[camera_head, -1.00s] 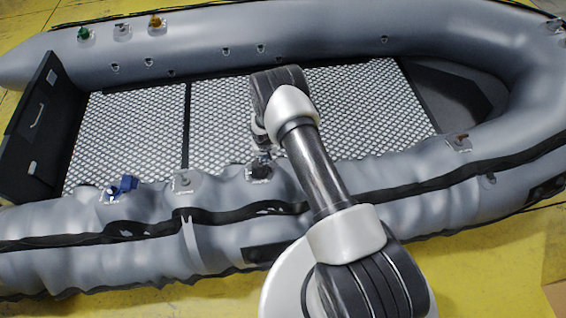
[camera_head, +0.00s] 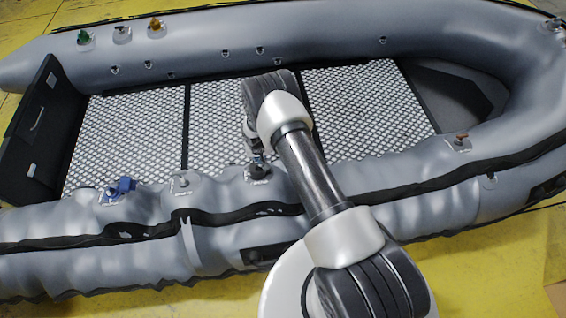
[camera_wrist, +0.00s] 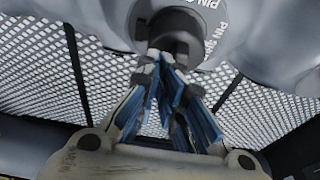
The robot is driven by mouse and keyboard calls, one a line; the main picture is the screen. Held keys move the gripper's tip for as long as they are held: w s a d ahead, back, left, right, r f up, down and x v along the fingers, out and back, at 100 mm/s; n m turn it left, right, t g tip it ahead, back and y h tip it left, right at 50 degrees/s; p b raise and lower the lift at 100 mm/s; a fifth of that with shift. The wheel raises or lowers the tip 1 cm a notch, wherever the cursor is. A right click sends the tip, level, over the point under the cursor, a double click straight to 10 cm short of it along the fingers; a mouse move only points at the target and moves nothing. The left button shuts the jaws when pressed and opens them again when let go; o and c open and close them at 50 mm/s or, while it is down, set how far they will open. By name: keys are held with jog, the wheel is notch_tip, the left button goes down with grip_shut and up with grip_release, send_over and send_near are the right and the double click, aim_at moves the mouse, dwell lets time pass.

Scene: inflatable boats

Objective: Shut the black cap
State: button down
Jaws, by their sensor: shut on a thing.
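The black cap (camera_head: 258,171) sits on a valve on the near tube of the grey inflatable boat (camera_head: 225,205). In the wrist view the black cap (camera_wrist: 178,28) is at the top centre, over a round light patch with lettering. My gripper (camera_wrist: 166,62) reaches it from below in that view, and its blue-padded fingers converge at the cap's lower end. The fingers are shut on the cap and partly hide it. In the head view my gripper (camera_head: 257,156) is small and partly hidden by my wrist.
On the near tube, a blue cap (camera_head: 122,187) and a grey cap (camera_head: 181,182) are to the left, and a brown-red cap (camera_head: 461,140) is to the right. Green (camera_head: 84,37) and orange (camera_head: 155,24) caps stand on the far tube. The patterned floor (camera_head: 140,125) is clear.

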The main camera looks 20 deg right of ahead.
jog(key=shift+a+p, duration=0.4)
jog(key=shift+a, duration=0.3)
jog(key=r+p, duration=0.1)
jog(key=r, duration=0.1)
jog(key=r+p, duration=0.1)
jog(key=r, duration=0.1)
jog(key=shift+a, duration=0.4)
jog(key=shift+d+r+p, duration=0.25)
jog(key=shift+r+p, duration=0.35)
jog(key=shift+r, duration=0.5)
jog(key=shift+d, duration=0.1)
